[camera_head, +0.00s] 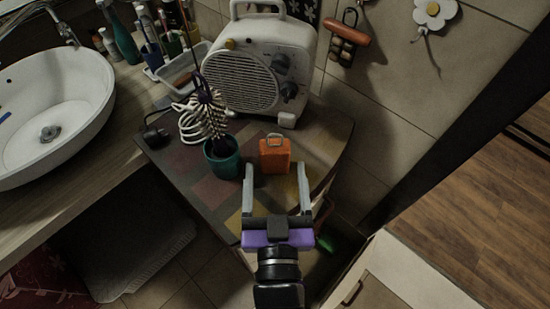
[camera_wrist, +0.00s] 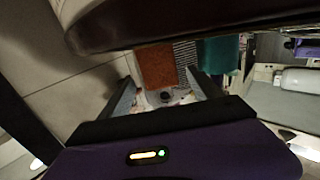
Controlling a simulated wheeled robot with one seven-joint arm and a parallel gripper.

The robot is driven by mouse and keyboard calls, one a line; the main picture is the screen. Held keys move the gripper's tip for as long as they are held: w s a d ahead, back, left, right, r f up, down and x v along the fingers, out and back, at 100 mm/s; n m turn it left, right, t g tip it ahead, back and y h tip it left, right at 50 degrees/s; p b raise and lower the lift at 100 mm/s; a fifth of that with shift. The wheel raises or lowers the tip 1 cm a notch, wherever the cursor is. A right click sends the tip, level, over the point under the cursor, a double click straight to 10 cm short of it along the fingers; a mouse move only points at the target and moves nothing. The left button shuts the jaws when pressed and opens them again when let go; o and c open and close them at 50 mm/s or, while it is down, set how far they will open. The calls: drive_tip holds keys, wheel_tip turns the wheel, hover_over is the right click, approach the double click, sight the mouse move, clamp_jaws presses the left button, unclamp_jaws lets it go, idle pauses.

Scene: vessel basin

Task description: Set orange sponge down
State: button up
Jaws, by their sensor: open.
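The orange sponge (camera_head: 275,154) looks like a small orange block with a pale handle-like loop on top. It stands on the patterned cabinet top (camera_head: 195,185), to the right of a teal pot. My gripper (camera_head: 276,172) is open, with its two fingers spread on the near side of the sponge, and nothing shows held between them. In the wrist view the sponge (camera_wrist: 157,68) lies ahead between the open fingers (camera_wrist: 168,88). I cannot tell whether either finger touches it.
The teal pot (camera_head: 222,160) with a spiky brush stands left of the sponge. A beige fan heater (camera_head: 262,65) is behind it, with a coiled white cord (camera_head: 190,122) nearby. A white basin (camera_head: 55,110) is at the left. The right front of the cabinet top is clear.

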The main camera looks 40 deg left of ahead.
drive_tip(key=b+v, duration=0.1)
drive_tip(key=v, duration=0.6)
drive_tip(key=shift+s+d, duration=0.25)
drive_tip(key=s+d+f+m+h, duration=0.1)
drive_tip(key=d+f+m+h, duration=0.1)
drive_tip(key=d, duration=0.5)
drive_tip(key=s+d+f+m+t+h, duration=0.1)
drive_tip(key=s+d+f+h, duration=0.1)
drive_tip(key=d, duration=0.6)
drive_tip(key=s+d+f+m+h, duration=0.1)
drive_tip(key=d+f+m+h, duration=0.1)
drive_tip(key=d, duration=0.6)
drive_tip(key=shift+s+d+f+m+t+h, duration=0.25)
drive_tip(key=shift+s+m+t+h, duration=0.1)
drive_tip(key=shift+h, duration=0.55)
drive_tip(key=shift+o, duration=0.5)
drive_tip(key=s+d+m+h, duration=0.2)
drive_tip(key=s+d+h, duration=0.1)
drive_tip(key=s+d, duration=0.3)
drive_tip(key=shift+s+d+r+h, duration=0.25)
drive_tip(key=shift+d+r+h, duration=0.2)
drive_tip(key=shift+d, duration=0.8)
